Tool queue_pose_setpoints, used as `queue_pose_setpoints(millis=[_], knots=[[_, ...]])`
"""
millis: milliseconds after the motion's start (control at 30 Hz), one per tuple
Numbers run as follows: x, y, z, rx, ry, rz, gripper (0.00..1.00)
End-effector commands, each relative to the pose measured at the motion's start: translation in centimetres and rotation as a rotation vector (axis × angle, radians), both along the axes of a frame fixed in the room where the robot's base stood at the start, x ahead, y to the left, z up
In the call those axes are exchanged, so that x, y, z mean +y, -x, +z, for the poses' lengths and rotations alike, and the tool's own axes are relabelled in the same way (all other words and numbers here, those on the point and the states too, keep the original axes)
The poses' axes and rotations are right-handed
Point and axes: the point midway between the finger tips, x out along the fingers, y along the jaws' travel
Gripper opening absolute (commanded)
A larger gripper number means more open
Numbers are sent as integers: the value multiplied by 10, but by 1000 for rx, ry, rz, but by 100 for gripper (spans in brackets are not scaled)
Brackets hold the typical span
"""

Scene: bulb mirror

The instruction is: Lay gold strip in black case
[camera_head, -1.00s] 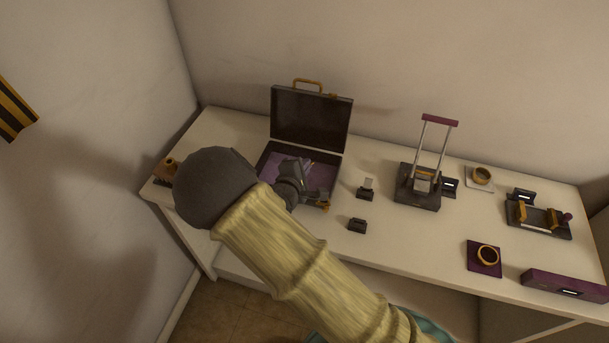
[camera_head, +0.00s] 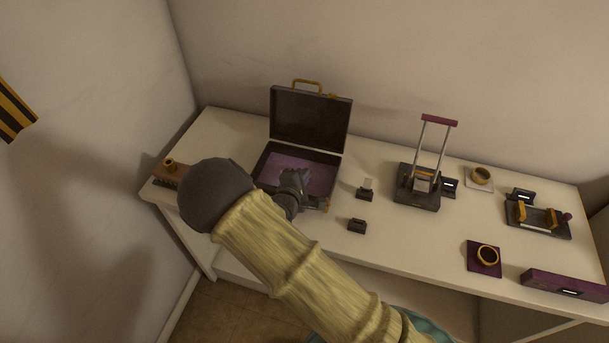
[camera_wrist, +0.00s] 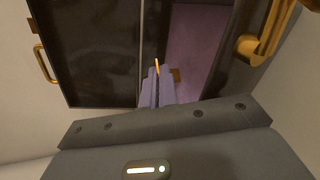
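The black case (camera_head: 341,168) stands open on the table with its lid (camera_head: 310,120) raised at the back and a purple lining inside. The case also shows in the wrist view (camera_wrist: 100,55), with its purple interior at upper right. My gripper (camera_head: 300,178) is over the case's interior in the head view. In the wrist view, my gripper (camera_wrist: 154,85) has its fingers close together, with a thin gold strip (camera_wrist: 157,67) showing at their tips. Most of the strip is hidden by the fingers. I cannot tell whether it touches the lining.
Two small black blocks (camera_head: 357,226) sit right of the case. Further right are a black stand with a purple-topped frame (camera_head: 439,121), gold rings (camera_head: 487,256) and a purple box (camera_head: 566,285). A brown block (camera_head: 166,172) sits at the table's left end.

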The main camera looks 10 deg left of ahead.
Motion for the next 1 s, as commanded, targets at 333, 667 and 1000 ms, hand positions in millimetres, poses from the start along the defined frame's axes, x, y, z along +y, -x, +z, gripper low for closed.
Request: queue_pose_setpoints(millis=[333,667,1000], knots=[[0,1,-11,7,1,0,0],[0,2,-13,13,3,1,10],[5,29,9,11,2,5,10]])
